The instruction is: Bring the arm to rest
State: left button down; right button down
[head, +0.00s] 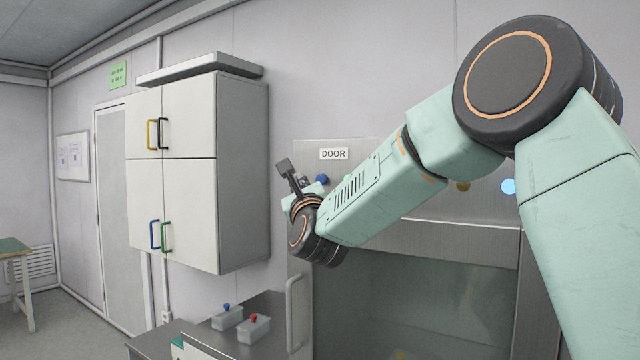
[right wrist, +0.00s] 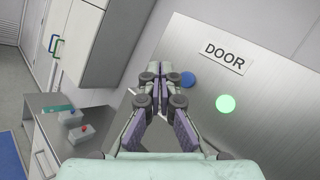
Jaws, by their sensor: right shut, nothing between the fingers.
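My right arm (head: 375,195) reaches from the right edge across the head view, raised in front of a metal cabinet with a sign reading DOOR (head: 334,154). My right gripper (head: 289,170) is at its far end, small and partly hidden behind the wrist. In the right wrist view the right gripper (right wrist: 160,80) shows from behind, its fingers together with nothing between them. It is in front of the panel, left of the DOOR sign (right wrist: 224,57) and close in the picture to a blue button (right wrist: 188,79). My left gripper is not in view.
A green-lit button (right wrist: 226,103) sits on the panel. A glass-fronted chamber (head: 430,295) with a side handle (head: 297,312) is below my arm. A white wall cabinet (head: 190,170) hangs left. Two small boxes with coloured knobs, one red-topped (head: 254,328), stand on the counter.

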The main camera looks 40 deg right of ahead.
dwell(0.8)
jog(key=s+a+f+n+g+y+b, duration=0.2)
jog(key=s+a+f+n+g+y, duration=0.15)
jog(key=f+n, duration=0.8)
jog(key=s+a+f+n+g+y+b, duration=0.15)
jog(key=a+f+n, duration=0.4)
jog(key=f, duration=1.05)
jog(key=s+a+f+n+g+y+b, duration=0.1)
jog(key=s+a+f+n+g+y, duration=0.25)
jog(key=f+n, duration=0.8)
jog(key=s+a+f+n+g+b, duration=0.1)
jog(key=s+f+n+g+b, duration=0.15)
jog(key=s+f, duration=0.7)
jog(key=s+a+f+n+g+b, duration=0.25)
jog(key=s+f, duration=0.45)
jog(key=f, duration=0.6)
jog(key=s+f+g+b, duration=0.2)
jog(key=s+f, duration=0.5)
jog(key=s, duration=0.4)
jog(key=s+a+f+n+g+b, duration=0.1)
jog(key=s+f+g+b, duration=0.1)
jog(key=s+f+g, duration=0.2)
jog(key=s+f, duration=0.3)
jog(key=s, duration=0.4)
jog(key=shift+s+f, duration=0.15)
jog(key=shift+f, duration=0.1)
